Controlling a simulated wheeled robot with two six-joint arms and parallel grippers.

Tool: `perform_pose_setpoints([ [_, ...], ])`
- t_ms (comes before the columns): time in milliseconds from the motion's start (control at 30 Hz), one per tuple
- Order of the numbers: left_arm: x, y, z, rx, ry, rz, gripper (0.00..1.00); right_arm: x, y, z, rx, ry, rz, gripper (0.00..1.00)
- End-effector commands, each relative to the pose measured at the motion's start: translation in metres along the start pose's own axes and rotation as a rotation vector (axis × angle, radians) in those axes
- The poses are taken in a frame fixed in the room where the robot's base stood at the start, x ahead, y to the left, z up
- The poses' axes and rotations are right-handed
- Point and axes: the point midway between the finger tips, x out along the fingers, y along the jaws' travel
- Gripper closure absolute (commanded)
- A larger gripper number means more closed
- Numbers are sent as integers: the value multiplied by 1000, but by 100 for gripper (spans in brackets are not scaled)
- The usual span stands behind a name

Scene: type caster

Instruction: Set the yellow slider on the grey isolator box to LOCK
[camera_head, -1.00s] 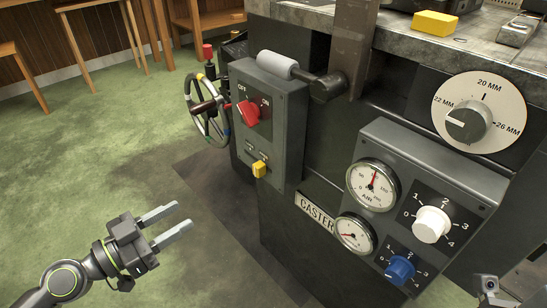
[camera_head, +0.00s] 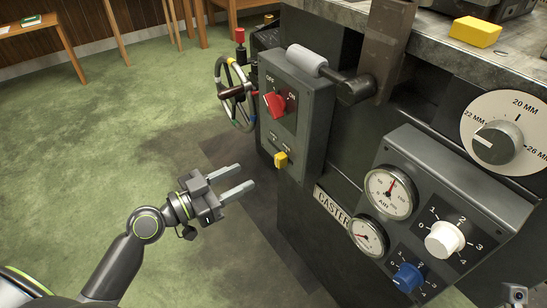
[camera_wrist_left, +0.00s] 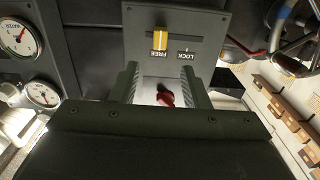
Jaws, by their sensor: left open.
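The grey isolator box (camera_head: 308,110) stands on the machine's left side, with a red rotary switch (camera_head: 274,104) marked OFF and ON. The yellow slider (camera_head: 281,160) is low on its face. In the left wrist view the slider (camera_wrist_left: 160,39) sits by the word FREE, with LOCK to its right. My left gripper (camera_head: 246,178) is open and empty, a little left of and below the slider, apart from the box. In the left wrist view the red switch (camera_wrist_left: 165,97) shows between its fingers.
A handwheel (camera_head: 236,93) is just behind the box. A grey-handled lever (camera_head: 307,60) juts out above it. Gauges (camera_head: 391,193) and a panel with a white knob (camera_head: 444,239) and a blue knob (camera_head: 408,277) are to the right. The green floor at left is open.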

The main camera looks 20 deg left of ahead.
Motion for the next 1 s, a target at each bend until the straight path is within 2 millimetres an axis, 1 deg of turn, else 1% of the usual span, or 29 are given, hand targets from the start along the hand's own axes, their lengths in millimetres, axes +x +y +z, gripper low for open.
perform_pose_setpoints([
  [33,9,0,-2,-4,7,-1,58,2,0,0,1,0,0,64],
  [300,55,0,-1,-3,5,0,58,1,0,0,5,-1,-4,64],
  [500,85,0,0,-3,2,0,58,-2,0,0,4,-2,-9,64],
  [600,94,0,0,-2,2,0,58,-2,0,0,3,-2,-9,64],
  [700,98,0,0,-2,0,0,58,-2,0,0,2,-2,-8,64],
  [967,99,0,0,-1,-1,0,58,-2,0,0,-4,-2,6,64],
  [1000,99,0,0,-1,-1,0,61,-2,0,0,-4,-1,8,64],
])
